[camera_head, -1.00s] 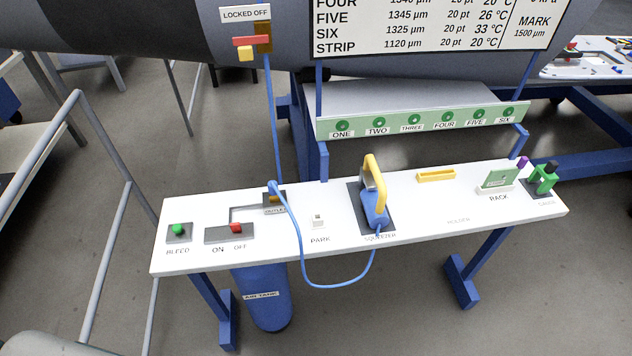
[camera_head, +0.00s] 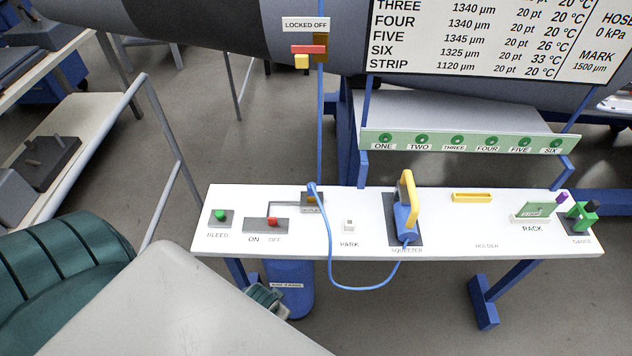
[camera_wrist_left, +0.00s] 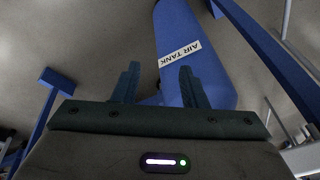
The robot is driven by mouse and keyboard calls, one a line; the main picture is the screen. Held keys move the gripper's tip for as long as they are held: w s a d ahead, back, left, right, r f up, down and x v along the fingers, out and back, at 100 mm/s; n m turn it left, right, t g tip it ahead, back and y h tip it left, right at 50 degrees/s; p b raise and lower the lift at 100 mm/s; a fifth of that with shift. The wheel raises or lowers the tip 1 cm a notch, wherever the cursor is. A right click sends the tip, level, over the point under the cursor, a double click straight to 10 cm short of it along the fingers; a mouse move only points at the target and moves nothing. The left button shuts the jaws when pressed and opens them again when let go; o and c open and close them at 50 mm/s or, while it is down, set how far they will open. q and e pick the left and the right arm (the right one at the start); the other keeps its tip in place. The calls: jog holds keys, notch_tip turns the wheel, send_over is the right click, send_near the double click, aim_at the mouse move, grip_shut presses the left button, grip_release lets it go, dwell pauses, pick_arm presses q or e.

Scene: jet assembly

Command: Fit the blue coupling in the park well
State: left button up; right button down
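The blue coupling (camera_head: 312,188) is at the end of the blue hose (camera_head: 335,283), at the outlet on the white bench's back edge. The hose loops down past the bench front to the squeezer (camera_head: 405,218), which has a yellow handle. The park well (camera_head: 349,225) is a small pale square fitting above the PARK label, with nothing seen in it. My left gripper (camera_head: 265,297) is below the bench's front edge, beside the air tank and partly hidden by my arm. In the left wrist view its fingers (camera_wrist_left: 158,75) are apart and empty. My right gripper is not in view.
The white bench (camera_head: 290,240) also holds a green bleed button (camera_head: 220,215), a red-knobbed slider (camera_head: 272,222), a yellow holder (camera_head: 472,197) and a rack (camera_head: 530,215). The blue air tank (camera_head: 290,303) stands under the bench. A grey rail (camera_head: 178,160) is at left.

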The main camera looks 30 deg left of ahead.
pick_arm(q)
jog(key=w+a+r+m+t+y+p, duration=0.15)
jog(key=w+r+t, duration=0.35)
jog(key=r, duration=0.8)
jog(key=w+a+r+m+t+y+p, duration=0.1)
jog(key=w+a+r+t+y, duration=0.15)
jog(key=w+r, duration=0.8)
jog(key=w+a+r+m+t+y+p, duration=0.1)
jog(key=w+r+t, duration=0.35)
jog(key=r, duration=1.15)
jog(key=w+d+r+m+t+h, duration=0.35)
jog(key=d+m+h, duration=0.3)
jog(key=m, duration=0.25)
jog(key=w+d+r+m+t+h, duration=0.2)
jog(key=w+d+r+m+h, duration=0.3)
jog(key=m+h, duration=0.3)
jog(key=m+g+y, duration=0.8)
jog(key=m+g, duration=0.1)
jog(key=g, duration=1.2)
send_over(312, 185)
notch_tip(312, 185, down, 18)
jog(key=shift+a+f+n+b, duration=0.1)
jog(key=shift+f+n+b, duration=0.25)
jog(key=shift+f+b, duration=0.45)
notch_tip(312, 185, down, 8)
jog(key=b, duration=0.8)
jog(key=shift+f, duration=0.15)
